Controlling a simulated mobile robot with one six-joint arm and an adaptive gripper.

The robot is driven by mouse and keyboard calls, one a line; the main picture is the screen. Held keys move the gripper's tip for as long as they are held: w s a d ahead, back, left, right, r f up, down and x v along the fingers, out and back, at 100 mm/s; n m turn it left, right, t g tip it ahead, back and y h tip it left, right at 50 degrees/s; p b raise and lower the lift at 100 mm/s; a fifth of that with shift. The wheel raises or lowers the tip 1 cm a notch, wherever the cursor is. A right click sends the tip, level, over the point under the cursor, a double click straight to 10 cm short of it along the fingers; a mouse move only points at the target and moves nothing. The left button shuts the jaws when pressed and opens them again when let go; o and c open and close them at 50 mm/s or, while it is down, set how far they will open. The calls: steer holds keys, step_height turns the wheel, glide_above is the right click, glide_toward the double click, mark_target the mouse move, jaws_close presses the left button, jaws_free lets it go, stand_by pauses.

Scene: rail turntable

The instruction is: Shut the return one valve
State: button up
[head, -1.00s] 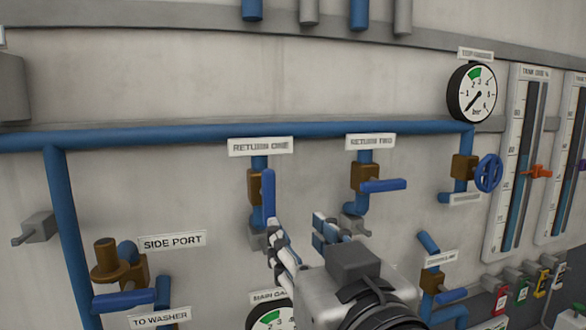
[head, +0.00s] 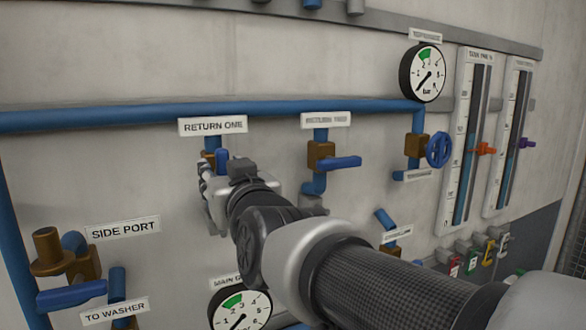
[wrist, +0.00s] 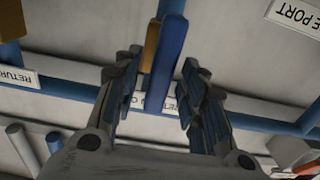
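The return one valve has a brown body (head: 209,142) under the RETURN ONE label (head: 213,126) in the head view. Its blue lever (head: 222,159) points along the vertical pipe, and my gripper (head: 207,185) hides its lower part. In the wrist view the blue lever (wrist: 169,55) stands between the two fingers of my gripper (wrist: 160,62). The fingers are spread, with a gap visible on both sides of the lever. The brown body (wrist: 151,45) shows just left of the lever there.
The return two valve (head: 321,155), its lever sideways, is close on the right. The side port valve (head: 75,296) is lower left and the main gauge (head: 240,304) is below my arm. A blue pipe (head: 100,115) runs across above.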

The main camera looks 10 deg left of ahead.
steer(key=shift+w+a, duration=0.25)
steer(key=shift+w, duration=0.2)
steer(key=shift+c, duration=0.5)
jaws_close()
